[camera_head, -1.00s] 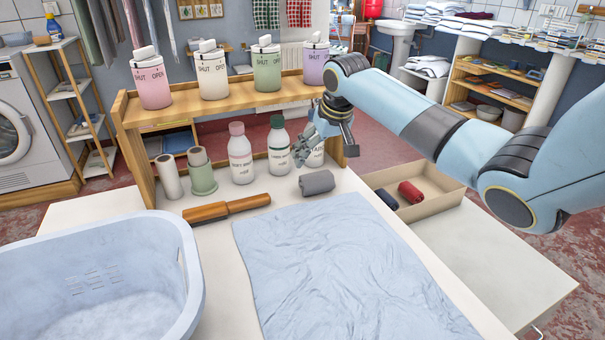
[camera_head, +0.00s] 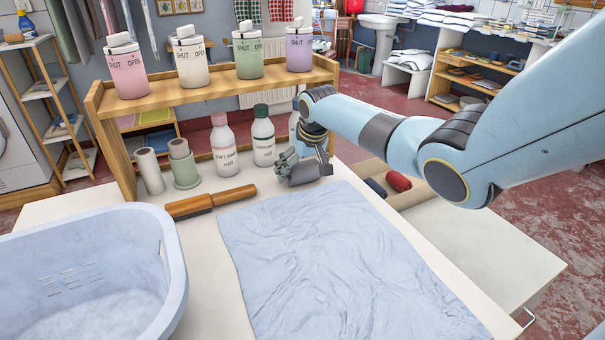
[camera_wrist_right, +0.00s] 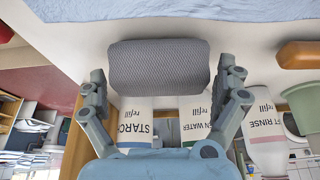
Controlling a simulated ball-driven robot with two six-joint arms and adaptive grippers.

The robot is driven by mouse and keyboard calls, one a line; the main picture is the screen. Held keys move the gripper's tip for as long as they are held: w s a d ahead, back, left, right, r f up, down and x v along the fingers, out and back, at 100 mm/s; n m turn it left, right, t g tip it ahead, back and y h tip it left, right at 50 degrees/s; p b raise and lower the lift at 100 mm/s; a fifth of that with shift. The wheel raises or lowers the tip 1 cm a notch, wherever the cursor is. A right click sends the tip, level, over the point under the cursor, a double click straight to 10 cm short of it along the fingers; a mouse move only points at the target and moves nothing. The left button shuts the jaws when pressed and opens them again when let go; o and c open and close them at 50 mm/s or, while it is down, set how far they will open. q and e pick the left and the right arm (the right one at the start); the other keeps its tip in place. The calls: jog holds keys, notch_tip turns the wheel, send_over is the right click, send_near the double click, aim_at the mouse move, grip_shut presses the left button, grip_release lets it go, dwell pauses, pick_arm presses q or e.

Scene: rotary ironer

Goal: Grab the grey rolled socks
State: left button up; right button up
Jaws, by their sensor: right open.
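The grey rolled socks (camera_wrist_right: 158,66) lie on the white table by the folded edge of the light blue cloth, in the right wrist view. They show a woven grey surface. My right gripper (camera_wrist_right: 166,82) is open, with one finger toward each end of the socks and a gap visible at both sides. In the head view my right gripper (camera_head: 297,163) is low over the socks and largely hides them. My left gripper is not in view.
Bottles (camera_head: 263,140) stand close behind the socks under a wooden shelf (camera_head: 215,92). A wooden-handled brush (camera_head: 210,202) lies to the left. A tray (camera_head: 413,193) with red and dark rolled socks is at right. A blue basket (camera_head: 90,265) fills the left front.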

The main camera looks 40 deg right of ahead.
jog(key=c, duration=1)
